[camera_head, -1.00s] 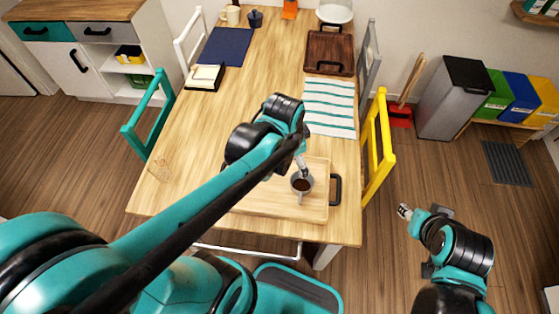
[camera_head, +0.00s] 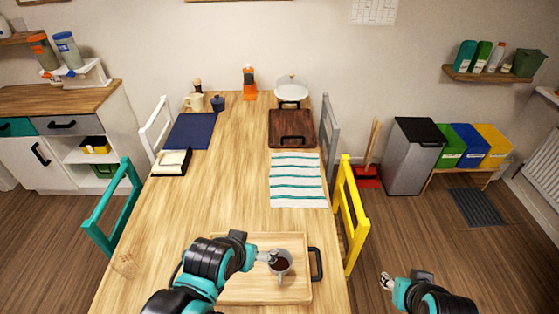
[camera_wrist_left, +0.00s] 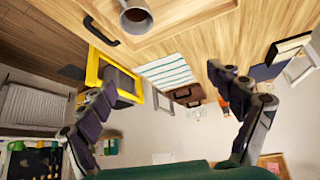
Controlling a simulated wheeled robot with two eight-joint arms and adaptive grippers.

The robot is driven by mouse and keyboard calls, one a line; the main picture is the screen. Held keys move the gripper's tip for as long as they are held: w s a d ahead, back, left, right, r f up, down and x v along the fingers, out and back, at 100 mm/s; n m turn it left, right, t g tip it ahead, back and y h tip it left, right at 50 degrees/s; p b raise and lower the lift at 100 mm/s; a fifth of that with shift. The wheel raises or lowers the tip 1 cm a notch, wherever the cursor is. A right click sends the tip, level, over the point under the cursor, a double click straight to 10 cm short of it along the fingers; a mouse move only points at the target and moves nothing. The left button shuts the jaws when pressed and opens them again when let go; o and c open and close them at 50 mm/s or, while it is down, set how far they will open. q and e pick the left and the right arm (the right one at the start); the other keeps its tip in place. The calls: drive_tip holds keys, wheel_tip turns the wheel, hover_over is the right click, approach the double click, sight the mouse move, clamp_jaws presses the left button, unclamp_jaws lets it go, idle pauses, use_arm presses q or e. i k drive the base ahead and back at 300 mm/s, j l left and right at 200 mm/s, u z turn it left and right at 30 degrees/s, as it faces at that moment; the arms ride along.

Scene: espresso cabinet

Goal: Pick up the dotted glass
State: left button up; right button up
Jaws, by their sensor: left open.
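A clear glass with faint orange marks (camera_head: 124,263), apparently the dotted glass, stands at the front left of the wooden table. I cannot make it out in the left wrist view. My left gripper (camera_head: 265,257) is beside a grey mug of dark liquid (camera_head: 280,263) on the tray, well right of the glass. In the left wrist view the fingers (camera_wrist_left: 167,74) are spread and empty, and the mug (camera_wrist_left: 135,17) shows at the top, outside them. My right gripper (camera_head: 387,282) is off the table's right side, too small to judge.
A light wooden tray (camera_head: 295,292) with dark handles lies at the table's front. A striped cloth (camera_head: 298,181) and a dark tray (camera_head: 291,128) lie behind it. Teal (camera_head: 112,205) and yellow (camera_head: 352,215) chairs flank the table.

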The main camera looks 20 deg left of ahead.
sight(123, 262)
drive_tip(key=u, duration=2)
drive_tip(key=i+j+z, duration=0.25)
drive_tip(key=z, duration=0.15)
drive_tip(key=i+j+z, duration=0.15)
drive_tip(key=j+z, duration=0.25)
drive_tip(key=j, duration=0.15)
